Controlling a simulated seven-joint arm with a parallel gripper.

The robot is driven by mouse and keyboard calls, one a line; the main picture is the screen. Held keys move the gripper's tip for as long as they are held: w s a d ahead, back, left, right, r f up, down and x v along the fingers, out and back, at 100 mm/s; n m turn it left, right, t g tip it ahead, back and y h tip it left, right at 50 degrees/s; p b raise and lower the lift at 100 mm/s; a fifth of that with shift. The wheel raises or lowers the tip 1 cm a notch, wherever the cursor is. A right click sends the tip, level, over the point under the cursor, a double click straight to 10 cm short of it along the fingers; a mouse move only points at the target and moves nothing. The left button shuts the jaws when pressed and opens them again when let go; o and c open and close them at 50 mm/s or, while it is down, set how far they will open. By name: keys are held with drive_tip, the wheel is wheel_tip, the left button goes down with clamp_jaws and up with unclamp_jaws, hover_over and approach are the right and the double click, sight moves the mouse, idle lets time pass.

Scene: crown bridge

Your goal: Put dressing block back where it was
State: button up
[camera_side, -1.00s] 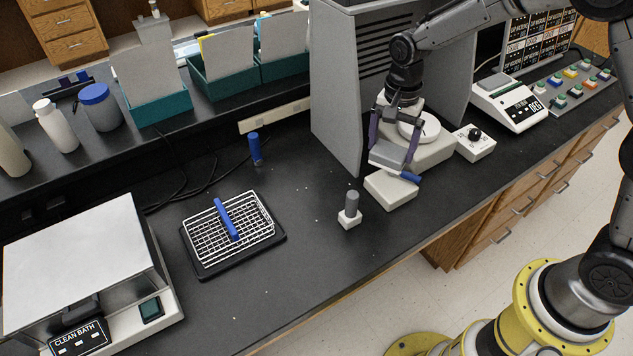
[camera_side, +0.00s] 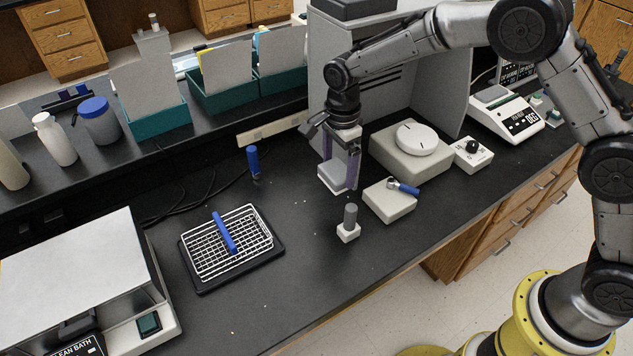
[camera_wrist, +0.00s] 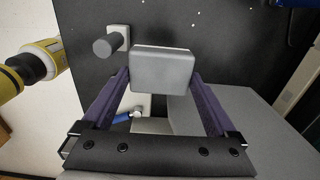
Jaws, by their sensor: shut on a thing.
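The dressing block, a light grey rounded block (camera_side: 333,179), is held between the purple fingers of my gripper (camera_side: 340,165). It is above the black bench, left of the grinder in the side view. In the wrist view the block (camera_wrist: 162,70) sits between the two fingertips (camera_wrist: 163,75). A low pale base (camera_side: 389,203) with a blue-handled tool (camera_side: 404,187) on it stands to the right of the block. A small white stand with a grey cylinder (camera_side: 349,222) stands just below my gripper in the picture; it also shows in the wrist view (camera_wrist: 108,45).
A grinder with a white round wheel (camera_side: 416,139) stands under the grey hood, beside a knob box (camera_side: 473,154). A blue upright tool (camera_side: 253,162) stands behind. Bench between is clear.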

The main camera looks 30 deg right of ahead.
drive_tip(key=w+f, duration=0.2)
drive_tip(key=w+a+f, duration=0.1)
drive_tip(key=w+f, duration=0.3)
drive_tip(key=shift+w+a+f, duration=0.1)
drive_tip(key=shift+a+f, duration=0.25)
drive_tip(key=shift+a, duration=0.05)
drive_tip(key=shift+f, duration=1.45)
drive_tip(key=shift+f, duration=0.15)
drive_tip(key=o, duration=0.9)
drive_tip(key=shift+o, duration=0.2)
wheel_tip(320, 180, up, 12)
drive_tip(key=shift+r, duration=0.2)
